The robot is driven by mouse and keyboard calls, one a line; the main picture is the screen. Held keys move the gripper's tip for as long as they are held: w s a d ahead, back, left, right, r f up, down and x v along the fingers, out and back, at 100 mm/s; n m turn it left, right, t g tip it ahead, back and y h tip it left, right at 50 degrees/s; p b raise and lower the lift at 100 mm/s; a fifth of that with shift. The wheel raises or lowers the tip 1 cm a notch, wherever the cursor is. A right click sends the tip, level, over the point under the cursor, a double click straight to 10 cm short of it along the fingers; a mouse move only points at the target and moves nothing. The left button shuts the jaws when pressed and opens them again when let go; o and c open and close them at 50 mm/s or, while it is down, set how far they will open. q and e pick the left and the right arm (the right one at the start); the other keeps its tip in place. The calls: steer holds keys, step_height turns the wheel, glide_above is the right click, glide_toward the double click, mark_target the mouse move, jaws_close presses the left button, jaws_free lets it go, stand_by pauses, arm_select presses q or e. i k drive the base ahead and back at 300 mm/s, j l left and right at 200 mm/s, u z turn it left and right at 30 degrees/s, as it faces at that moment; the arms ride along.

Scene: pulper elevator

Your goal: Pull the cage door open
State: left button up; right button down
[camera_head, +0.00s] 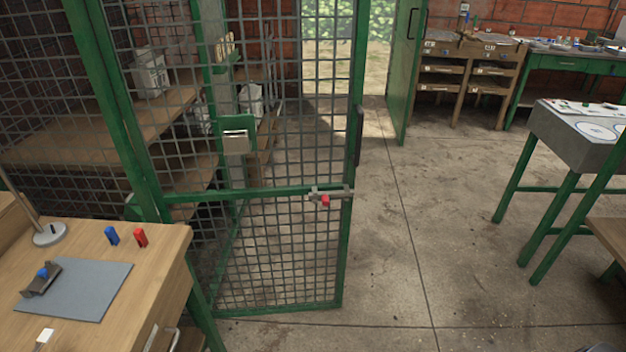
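The cage door (280,191) is a green frame with wire mesh, in the middle of the head view. Its free edge is on the right, with a dark vertical handle (359,135). A metal slide bolt with a red knob (325,200) sits on its crossbar near that edge. A green post with a metal lock plate (236,141) shows through the mesh; the door's free edge appears to stand well away from it, so the door looks swung out. I recognise neither gripper in the view, and nothing is seen touching the door.
A wooden desk (160,237) with a grey mat, a lamp foot and small blue and red blocks stands at the lower left, close to the door. Shelves (85,125) are inside the cage. A grey-topped table (570,135) stands at right. The concrete floor (400,250) between is clear.

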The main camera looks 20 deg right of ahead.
mark_target(237, 135)
steer(key=l+u, duration=0.2)
steer(key=u, duration=0.2)
steer(key=i+l+u, duration=0.1)
steer(key=l+u, duration=0.15)
steer(key=u, duration=0.2)
steer(key=l+u, duration=0.25)
steer(key=u, duration=0.15)
steer(key=l+u, duration=0.2)
steer(key=u, duration=0.25)
